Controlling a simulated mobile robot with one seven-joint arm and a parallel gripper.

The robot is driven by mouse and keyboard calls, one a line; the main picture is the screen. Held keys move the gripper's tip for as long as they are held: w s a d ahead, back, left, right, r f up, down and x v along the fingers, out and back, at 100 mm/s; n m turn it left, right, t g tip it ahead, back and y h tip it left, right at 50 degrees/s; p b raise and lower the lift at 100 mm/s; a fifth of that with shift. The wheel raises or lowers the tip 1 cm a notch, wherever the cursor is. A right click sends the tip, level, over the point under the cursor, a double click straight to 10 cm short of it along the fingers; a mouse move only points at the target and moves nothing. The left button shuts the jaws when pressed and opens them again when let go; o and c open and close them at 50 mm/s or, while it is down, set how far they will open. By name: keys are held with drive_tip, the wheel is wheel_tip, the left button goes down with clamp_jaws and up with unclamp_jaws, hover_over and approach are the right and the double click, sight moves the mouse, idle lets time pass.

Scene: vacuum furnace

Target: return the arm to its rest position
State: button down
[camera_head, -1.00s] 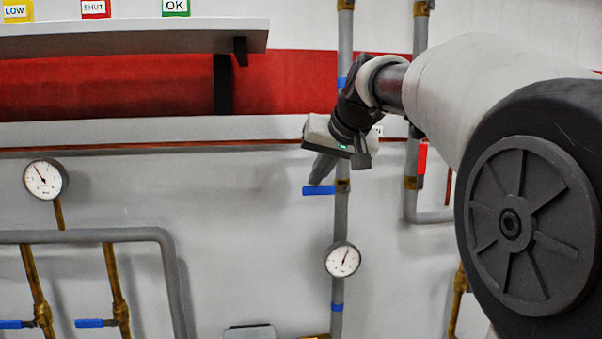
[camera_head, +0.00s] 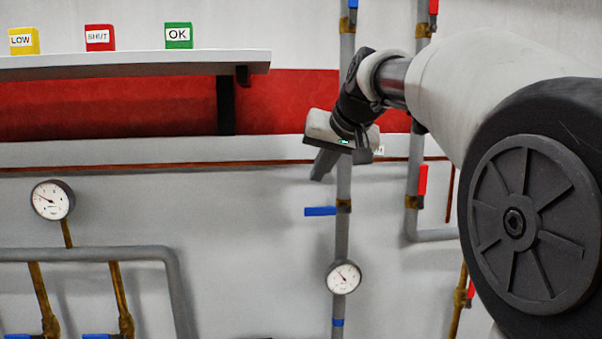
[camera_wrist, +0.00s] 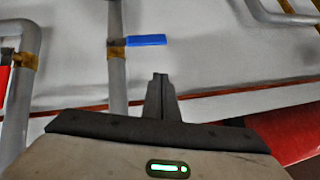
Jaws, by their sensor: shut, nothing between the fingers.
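My arm reaches in from the right of the head view, with its end in front of the wall pipes. My gripper (camera_head: 320,166) points down and slightly left, just above the blue valve handle (camera_head: 320,211) on the vertical pipe. In the wrist view my gripper (camera_wrist: 160,78) shows its two fingers together, shut and empty. The same blue handle (camera_wrist: 147,40) appears beyond the fingertips there, apart from them. The gripper touches nothing that I can see.
A shelf (camera_head: 130,66) at upper left bears yellow LOW (camera_head: 24,41), red SHUT (camera_head: 100,38) and green OK (camera_head: 179,36) blocks. Gauges (camera_head: 52,200) (camera_head: 343,277) sit on the pipework. A red handle (camera_head: 422,180) is on the right pipe. Open space lies left of the gripper.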

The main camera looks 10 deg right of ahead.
drive_tip(key=a+v, duration=0.2)
drive_tip(key=v, duration=0.7)
drive_tip(key=s+d+f+n+g+h, duration=0.1)
drive_tip(key=s+f+g+h, duration=0.1)
drive_tip(key=s+f, duration=2.4)
wheel_tip(320, 180, down, 3)
drive_tip(key=shift+d+g+b, duration=0.2)
drive_tip(key=shift+g+b, duration=0.2)
drive_tip(key=shift+g, duration=0.4)
